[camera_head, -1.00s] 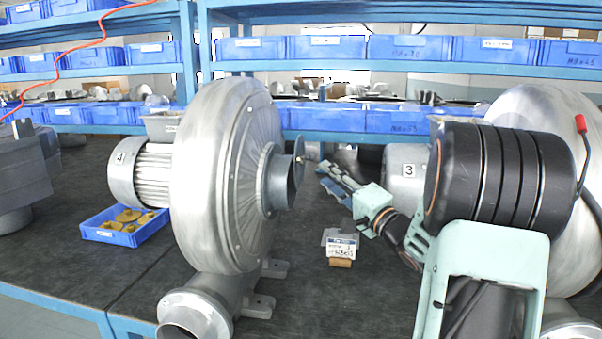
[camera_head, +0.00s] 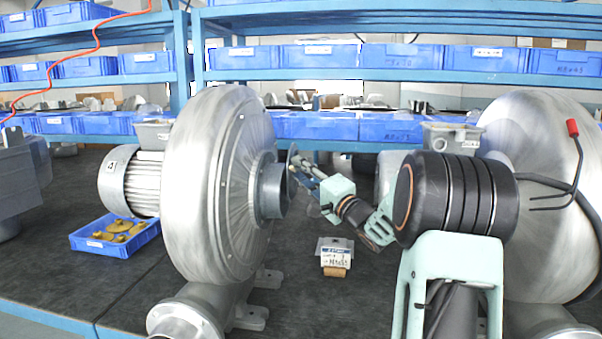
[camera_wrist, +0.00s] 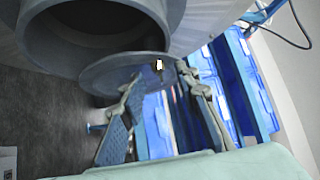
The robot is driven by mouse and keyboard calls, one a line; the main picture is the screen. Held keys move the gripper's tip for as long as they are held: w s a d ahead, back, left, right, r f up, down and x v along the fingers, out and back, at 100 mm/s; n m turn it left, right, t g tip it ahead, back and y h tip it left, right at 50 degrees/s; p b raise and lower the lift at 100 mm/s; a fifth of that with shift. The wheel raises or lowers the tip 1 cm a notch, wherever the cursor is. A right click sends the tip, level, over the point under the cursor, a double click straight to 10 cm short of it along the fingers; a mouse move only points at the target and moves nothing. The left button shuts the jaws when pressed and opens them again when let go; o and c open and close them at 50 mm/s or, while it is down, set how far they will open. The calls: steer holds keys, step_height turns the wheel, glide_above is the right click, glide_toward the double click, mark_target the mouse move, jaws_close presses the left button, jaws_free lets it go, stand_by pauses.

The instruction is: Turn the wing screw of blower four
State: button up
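The left blower (camera_head: 215,185) is a large silver housing, with a number plate on its motor (camera_head: 128,180) that looks like a 4. Its short grey outlet pipe (camera_head: 272,190) points right, with a thin round plate (camera_head: 291,180) at its mouth. My gripper (camera_head: 302,165) is at that plate's right side. In the wrist view, the round plate (camera_wrist: 115,72) stands at the pipe mouth (camera_wrist: 95,25). My gripper (camera_wrist: 157,76) has its two fingers apart, with the tips by the plate's edge. I cannot make out the wing screw clearly; a small bright spot (camera_wrist: 159,64) shows between the tips.
A second blower (camera_head: 535,190) stands behind my arm at right. A small labelled card on a block (camera_head: 335,256) stands on the dark bench below my gripper. A blue bin (camera_head: 90,243) with yellow parts lies at left. Shelves of blue bins (camera_head: 320,57) run behind.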

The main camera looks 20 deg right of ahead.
jaws_close()
steer(key=shift+f+b, duration=0.15)
steer(key=shift+b, duration=0.25)
steer(key=shift+w+f+n+t+y+b, duration=0.1)
steer(key=shift+f+n+t+y+b, duration=0.2)
steer(key=shift+n+b, duration=0.45)
steer(key=n+y+b, duration=0.1)
steer(key=n+t+y+b, duration=0.1)
steer(key=b, duration=0.1)
steer(key=shift+f+n, duration=0.15)
steer(key=shift+n, duration=0.1)
steer(key=n+y+b, duration=0.1)
steer(key=n+y, duration=0.1)
steer(key=n+y+b, duration=0.1)
steer(key=n+b, duration=0.1)
steer(key=n+y+b, duration=0.2)
steer(key=n, duration=0.1)
steer(key=shift+w+d+y, duration=0.15)
steer(key=shift+w+y, duration=0.1)
steer(key=shift+y, duration=0.05)
steer(key=shift+w+d+n+g+y+b, duration=0.1)
steer(key=shift+n+g+y+b, duration=0.5)
steer(key=shift+n+y, duration=1.15)
steer(key=shift+n+g+y+b, duration=0.25)
steer(key=shift+n+g+y, duration=0.55)
steer(key=shift+n+y, duration=0.9)
steer(key=shift+r+n+g, duration=0.2)
steer(key=shift+n+g, duration=0.2)
steer(key=shift+n, duration=0.35)
